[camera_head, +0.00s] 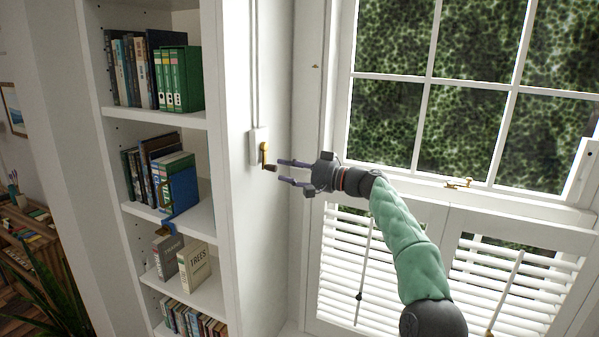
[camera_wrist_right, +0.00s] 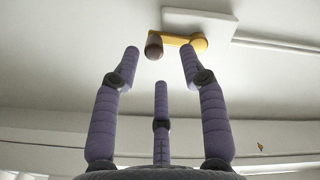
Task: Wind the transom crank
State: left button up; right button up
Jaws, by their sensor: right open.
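The transom crank (camera_head: 264,153) is a brass arm with a dark brown knob, mounted on a white plate (camera_head: 256,136) on the white wall beside the window. In the right wrist view the brass crank arm (camera_wrist_right: 178,40) runs sideways from its pivot to the brown knob (camera_wrist_right: 154,46). My right gripper (camera_head: 279,171) is open, with its purple fingers pointing left at the knob. In the right wrist view the knob shows beyond the open fingertips (camera_wrist_right: 160,62), between the two outer ones. The fingers look empty. My left gripper is not in view.
A white bookcase (camera_head: 212,120) with several books stands left of the crank wall. Thin conduit (camera_head: 254,60) rises above the crank plate. The window (camera_head: 430,120) with louvred shutters (camera_head: 345,270) is at the right. A brass latch (camera_head: 457,183) sits on the window rail.

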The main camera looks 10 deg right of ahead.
jog(key=v, duration=0.9)
jog(key=shift+s+r, duration=0.15)
jog(key=shift+s, duration=0.05)
